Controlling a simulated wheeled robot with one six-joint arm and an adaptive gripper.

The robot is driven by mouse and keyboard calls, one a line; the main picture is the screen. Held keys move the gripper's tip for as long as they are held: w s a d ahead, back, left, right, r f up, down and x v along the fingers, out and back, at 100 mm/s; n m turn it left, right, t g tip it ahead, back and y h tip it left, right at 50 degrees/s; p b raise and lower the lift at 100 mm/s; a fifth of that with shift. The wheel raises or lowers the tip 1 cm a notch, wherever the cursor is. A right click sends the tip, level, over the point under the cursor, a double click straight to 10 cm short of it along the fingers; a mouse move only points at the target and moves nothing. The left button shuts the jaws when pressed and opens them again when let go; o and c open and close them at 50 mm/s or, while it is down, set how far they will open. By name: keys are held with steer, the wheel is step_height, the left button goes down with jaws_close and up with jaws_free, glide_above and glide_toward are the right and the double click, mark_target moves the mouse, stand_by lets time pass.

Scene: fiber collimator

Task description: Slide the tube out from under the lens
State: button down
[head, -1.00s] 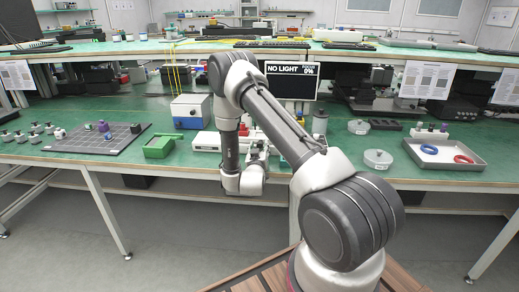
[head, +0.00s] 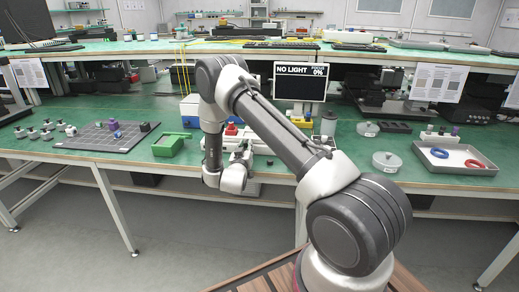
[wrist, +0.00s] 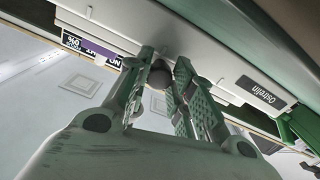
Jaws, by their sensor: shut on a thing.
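My gripper (wrist: 165,62) is shut on a small dark rounded piece (wrist: 159,78), which shows between the green-tinted fingers in the wrist view. I take it to be the tube, but most of it is hidden. In the head view my gripper (head: 240,156) is small and dark at the front edge of the bench, beside the white equipment. The lens cannot be made out for certain in either view.
A display (head: 300,82) reads "NO LIGHT" and 0%. A green open box (head: 170,146) and a grey pegboard mat (head: 92,143) lie to the left.

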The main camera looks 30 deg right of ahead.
steer(key=w+a, duration=0.1)
steer(key=a, duration=0.1)
steer(key=w+a, duration=0.3)
steer(key=a, duration=0.2)
steer(key=shift+w, duration=0.25)
steer(key=c, duration=1.2)
jaws_free()
steer(key=shift+w+f, duration=0.1)
steer(key=shift+c, duration=0.2)
steer(key=shift+o, duration=0.2)
steer(key=v, duration=1.2)
